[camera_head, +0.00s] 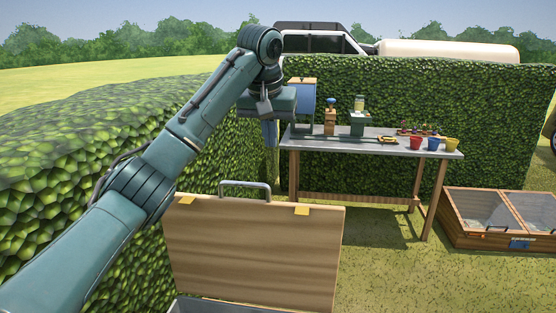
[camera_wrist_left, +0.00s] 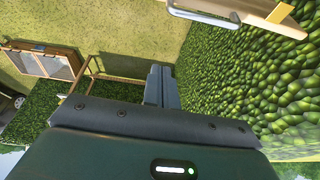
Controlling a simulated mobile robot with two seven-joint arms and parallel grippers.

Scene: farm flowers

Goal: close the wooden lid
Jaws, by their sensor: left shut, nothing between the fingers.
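The wooden lid (camera_head: 250,250) stands upright and open at the lower middle of the head view. A grey metal handle (camera_head: 245,185) is on its top edge, with yellow tabs near both corners. Part of a pale box (camera_head: 215,307) shows below the lid; the rest is cut off. My left gripper (camera_head: 270,146) is above and behind the lid, pointing down, shut and empty, apart from the lid. In the left wrist view its fingers (camera_wrist_left: 161,86) are together, and the handle (camera_wrist_left: 205,14) and a lid edge with a yellow tab (camera_wrist_left: 280,12) show at the top. My right gripper is not in view.
A hedge (camera_head: 90,150) runs along the left, close to the lid. A work table (camera_head: 375,145) with pots and tools stands behind to the right. A wooden cold frame (camera_head: 490,240) is at the far right. The grass right of the lid is clear.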

